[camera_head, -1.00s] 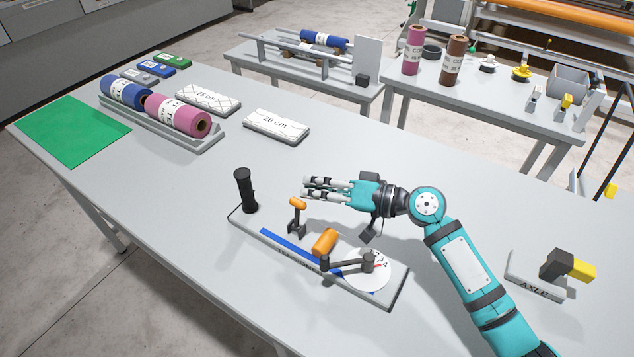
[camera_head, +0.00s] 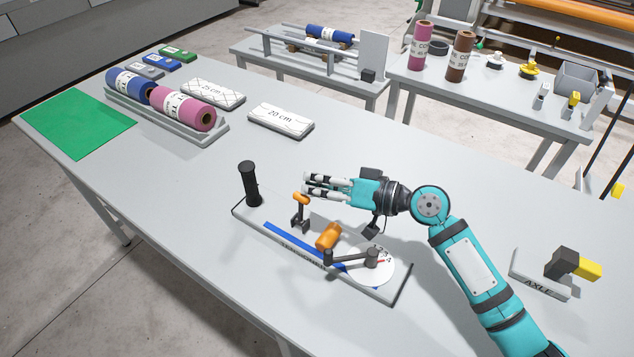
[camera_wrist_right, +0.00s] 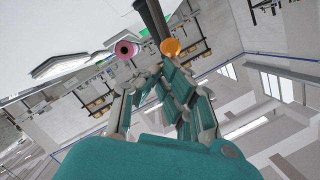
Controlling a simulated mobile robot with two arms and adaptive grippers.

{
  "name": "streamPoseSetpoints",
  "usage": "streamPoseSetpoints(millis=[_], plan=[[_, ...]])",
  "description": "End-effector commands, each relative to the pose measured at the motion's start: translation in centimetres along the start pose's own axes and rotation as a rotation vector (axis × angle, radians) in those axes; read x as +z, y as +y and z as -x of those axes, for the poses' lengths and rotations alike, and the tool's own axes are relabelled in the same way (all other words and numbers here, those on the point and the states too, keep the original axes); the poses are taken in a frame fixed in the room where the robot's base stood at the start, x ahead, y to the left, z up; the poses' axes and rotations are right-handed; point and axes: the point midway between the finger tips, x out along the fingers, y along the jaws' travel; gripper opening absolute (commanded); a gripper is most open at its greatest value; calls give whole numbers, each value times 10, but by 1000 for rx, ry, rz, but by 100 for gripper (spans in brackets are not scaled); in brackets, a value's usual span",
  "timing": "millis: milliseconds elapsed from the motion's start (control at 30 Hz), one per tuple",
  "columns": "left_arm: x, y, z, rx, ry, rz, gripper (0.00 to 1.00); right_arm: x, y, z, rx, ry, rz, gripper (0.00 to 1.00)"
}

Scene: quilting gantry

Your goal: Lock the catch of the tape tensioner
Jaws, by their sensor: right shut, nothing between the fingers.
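The tape tensioner (camera_head: 385,292) is a grey plate on the table with a blue strip, a black post (camera_head: 250,185) and a white dial (camera_head: 379,268) with a dark crank arm. A small upright lever with an orange tip (camera_head: 301,198) stands mid-plate, and a thicker orange handle (camera_head: 328,236) is beside it. I cannot tell which is the catch. My right gripper (camera_head: 306,185) is shut and empty, its fingertips close to the orange tip. Contact is unclear. The wrist view shows an orange end (camera_wrist_right: 170,47) just beyond the fingers (camera_wrist_right: 150,80). My left gripper is out of view.
A rack with a blue roll (camera_head: 129,85) and a pink roll (camera_head: 184,108), a 20 cm block (camera_head: 281,121) and a green mat (camera_head: 75,122) lie farther left. An axle stand (camera_head: 540,274) is at right. The table front left of the tensioner is clear.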

Motion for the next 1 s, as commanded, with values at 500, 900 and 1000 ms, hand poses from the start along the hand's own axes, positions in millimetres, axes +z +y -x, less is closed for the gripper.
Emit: streamPoseSetpoints(millis=[500,900,1000], plan=[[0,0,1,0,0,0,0,16,-26,-4,67,-4,279,0],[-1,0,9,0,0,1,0,32,-40,-8,109,-2,441,0],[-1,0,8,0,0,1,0,33,-40,-8,109,-1,440,0]])
